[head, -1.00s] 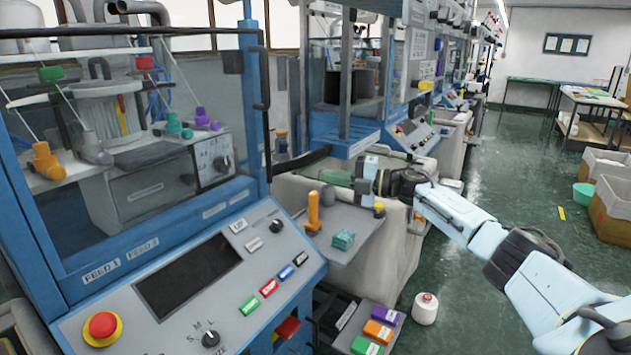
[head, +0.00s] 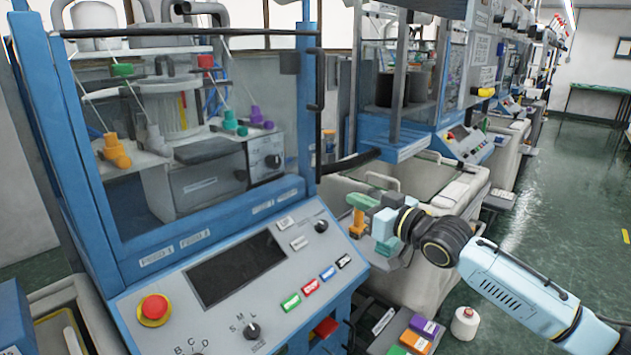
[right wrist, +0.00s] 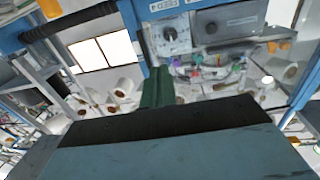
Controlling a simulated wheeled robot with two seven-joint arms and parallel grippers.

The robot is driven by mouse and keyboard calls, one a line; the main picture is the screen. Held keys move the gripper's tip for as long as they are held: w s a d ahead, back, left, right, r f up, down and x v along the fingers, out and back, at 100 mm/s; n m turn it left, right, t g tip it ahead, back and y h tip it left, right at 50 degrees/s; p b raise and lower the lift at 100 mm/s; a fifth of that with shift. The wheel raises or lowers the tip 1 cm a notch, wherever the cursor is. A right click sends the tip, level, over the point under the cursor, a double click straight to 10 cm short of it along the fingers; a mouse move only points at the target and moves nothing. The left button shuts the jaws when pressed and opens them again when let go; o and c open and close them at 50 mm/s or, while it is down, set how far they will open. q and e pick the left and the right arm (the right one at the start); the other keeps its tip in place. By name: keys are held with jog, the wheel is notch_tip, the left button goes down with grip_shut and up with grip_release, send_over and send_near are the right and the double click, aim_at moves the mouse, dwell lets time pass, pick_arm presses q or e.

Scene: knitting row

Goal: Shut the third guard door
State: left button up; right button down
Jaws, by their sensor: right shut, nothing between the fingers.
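The nearest machine has a clear guard door (head: 200,120) in a blue frame, with a black upright handle (head: 318,80) near its right post. The panel stands over the front of the machine; I cannot tell whether it is fully shut. I cannot tell from any label which door is the third. My right gripper (head: 368,210) is shut and empty, its green fingers pointing left, to the right of and lower than the handle, apart from it. In the right wrist view the green fingers (right wrist: 157,88) show together, with nothing held. My left gripper is not in view.
A dark bar (head: 347,163) juts right from the nearest machine, above my right gripper. A small side shelf with an orange tool (head: 357,226) is by the gripper. The control panel (head: 220,290) has a red stop button (head: 154,308).

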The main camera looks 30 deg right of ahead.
aim_at(307, 176)
jog(key=x, duration=1.4)
